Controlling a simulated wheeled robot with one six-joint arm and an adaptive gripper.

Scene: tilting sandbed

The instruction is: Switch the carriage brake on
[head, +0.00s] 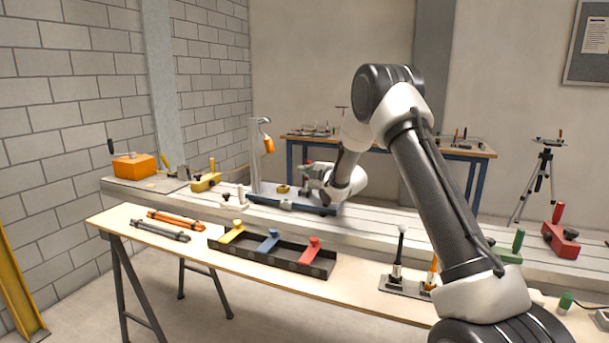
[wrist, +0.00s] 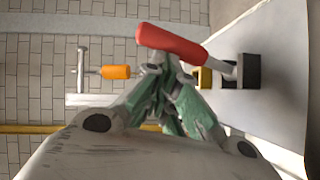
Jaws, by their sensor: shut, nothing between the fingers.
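A lever with a red handle (wrist: 172,42), a pale shaft (wrist: 222,67) and a black base (wrist: 245,70) shows in the wrist view. I take it to be the carriage brake. My gripper (wrist: 166,68) is shut and empty, its green fingers close beside the red handle; I cannot tell whether they touch. In the head view my gripper (head: 309,174) is over the blue carriage (head: 262,200) on the long pale bed. The lever is small there and partly hidden by the gripper.
A post with an orange handle (head: 268,145) stands on the carriage, left of my gripper. A yellow block (head: 282,188) is close by. In front, a table (head: 130,240) bears a dark tray (head: 272,258) with yellow, blue and red pieces. An orange box (head: 134,166) stands at the bed's left end.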

